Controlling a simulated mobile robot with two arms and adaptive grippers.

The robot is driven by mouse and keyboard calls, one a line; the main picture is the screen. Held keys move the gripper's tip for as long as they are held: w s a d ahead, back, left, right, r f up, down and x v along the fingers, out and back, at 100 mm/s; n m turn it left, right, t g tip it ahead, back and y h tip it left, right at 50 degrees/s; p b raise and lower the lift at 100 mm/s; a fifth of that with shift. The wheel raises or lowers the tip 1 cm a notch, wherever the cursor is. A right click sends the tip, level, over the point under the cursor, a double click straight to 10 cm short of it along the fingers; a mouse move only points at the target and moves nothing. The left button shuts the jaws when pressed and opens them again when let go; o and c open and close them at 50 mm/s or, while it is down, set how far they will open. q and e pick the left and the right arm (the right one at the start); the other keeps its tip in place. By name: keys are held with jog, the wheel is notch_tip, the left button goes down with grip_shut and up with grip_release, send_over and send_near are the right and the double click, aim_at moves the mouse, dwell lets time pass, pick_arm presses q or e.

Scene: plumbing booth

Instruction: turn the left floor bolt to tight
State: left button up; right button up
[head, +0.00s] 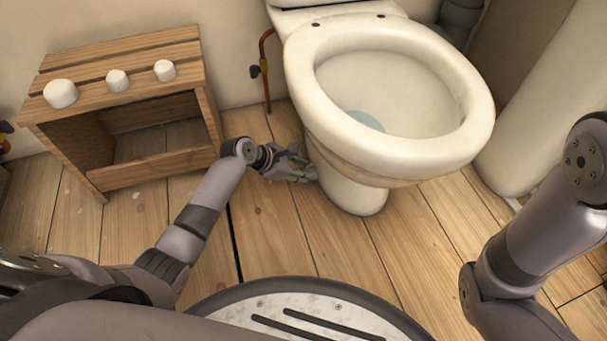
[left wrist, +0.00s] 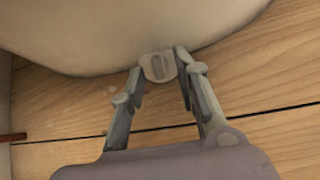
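The left floor bolt (left wrist: 157,66) is a small pale round cap with a raised bar across it, at the edge of the toilet's foot in the left wrist view. My left gripper (left wrist: 160,62) has one finger at each side of the cap, with the tips close against its edges. In the head view my left gripper (head: 306,168) is low beside the left of the toilet's foot (head: 350,192), and the bolt is hidden there. The toilet (head: 470,125) stands upright with its bowl above the gripper. My right gripper is out of view; only the right arm shows.
A wooden shelf unit (head: 150,175) with three white knobs stands to the left of my left arm. A copper pipe with a valve (head: 265,70) rises behind the gripper. Wooden floor (head: 290,235) is clear in front of the toilet.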

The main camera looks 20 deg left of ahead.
pick_arm(q)
jog(key=shift+w+d+f, duration=0.1)
jog(key=shift+w+f, duration=0.05)
jog(key=shift+c, duration=0.3)
grip_shut()
dwell(0.3)
